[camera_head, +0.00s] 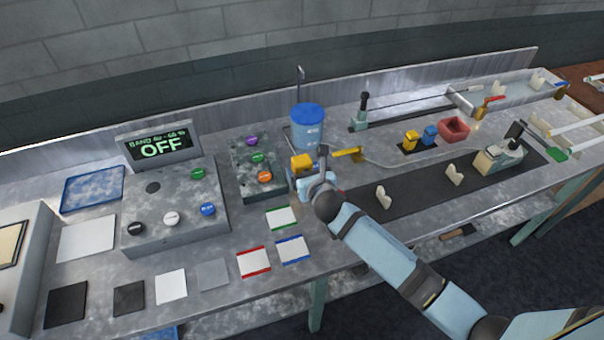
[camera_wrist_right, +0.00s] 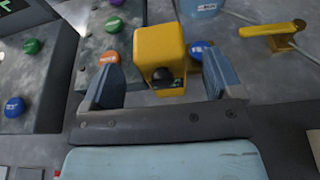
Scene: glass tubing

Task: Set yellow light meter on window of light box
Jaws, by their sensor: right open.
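A yellow block-shaped device with a dark round knob, which looks like the yellow light meter (camera_head: 301,162), stands on the bench beside the grey button box. In the right wrist view the meter (camera_wrist_right: 160,45) shows between the two fingers of my right gripper (camera_wrist_right: 158,80). The right gripper (camera_head: 308,180) is open, with a gap on both sides of the meter. A pale box at the left edge with a cream window (camera_head: 10,242) appears to be the light box; it is partly cut off. My left gripper is not in view.
The grey button box (camera_head: 254,185) is close left of the right gripper. A blue tub (camera_head: 307,130) stands behind it, and a yellow-handled valve (camera_head: 347,153) is to the right. A console with an OFF display (camera_head: 160,148) and flat square cards (camera_head: 171,286) lie towards the light box.

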